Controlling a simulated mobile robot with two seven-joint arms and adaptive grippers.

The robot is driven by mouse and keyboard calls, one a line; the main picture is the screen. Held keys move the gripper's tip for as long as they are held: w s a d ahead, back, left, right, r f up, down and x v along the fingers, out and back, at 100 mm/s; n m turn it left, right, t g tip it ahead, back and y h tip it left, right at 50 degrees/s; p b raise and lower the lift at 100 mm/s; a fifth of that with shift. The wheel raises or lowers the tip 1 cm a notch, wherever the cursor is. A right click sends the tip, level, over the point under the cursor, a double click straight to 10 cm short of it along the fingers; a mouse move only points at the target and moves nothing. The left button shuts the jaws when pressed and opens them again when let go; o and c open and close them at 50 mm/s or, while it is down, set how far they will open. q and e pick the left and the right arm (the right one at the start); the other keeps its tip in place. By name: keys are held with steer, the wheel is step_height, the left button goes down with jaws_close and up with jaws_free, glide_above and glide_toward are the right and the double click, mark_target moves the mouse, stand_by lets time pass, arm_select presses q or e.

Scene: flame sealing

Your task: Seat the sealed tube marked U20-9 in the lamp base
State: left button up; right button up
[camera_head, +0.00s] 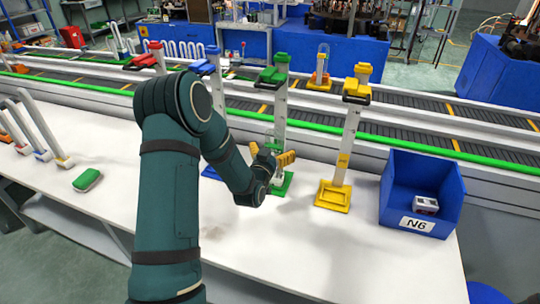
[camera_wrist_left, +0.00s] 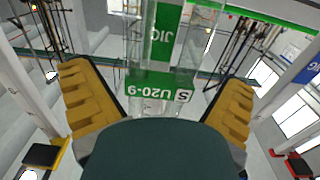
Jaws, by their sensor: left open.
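The clear tube with a green and white label reading U20-9 (camera_wrist_left: 155,88) shows upside down in the left wrist view. It stands between the two yellow fingers of my left gripper (camera_head: 274,160), with a gap on both sides. The gripper is open and does not touch it. In the head view the gripper is in front of the green-topped stand (camera_head: 280,110), low near its green foot. A green panel with JIG-like letters (camera_wrist_left: 162,32) lies beyond the label. I cannot tell which thing is the lamp base. My right gripper is not in view.
A yellow stand (camera_head: 340,160) is right of the gripper, then a blue bin (camera_head: 395,195) marked N6. A yellow holder with a clear tube (camera_head: 320,78) sits on the conveyor behind.

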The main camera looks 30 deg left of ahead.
arm_select(q)
steer(key=v, duration=1.1)
steer(key=shift+s, duration=0.4)
steer(key=shift+d, duration=0.15)
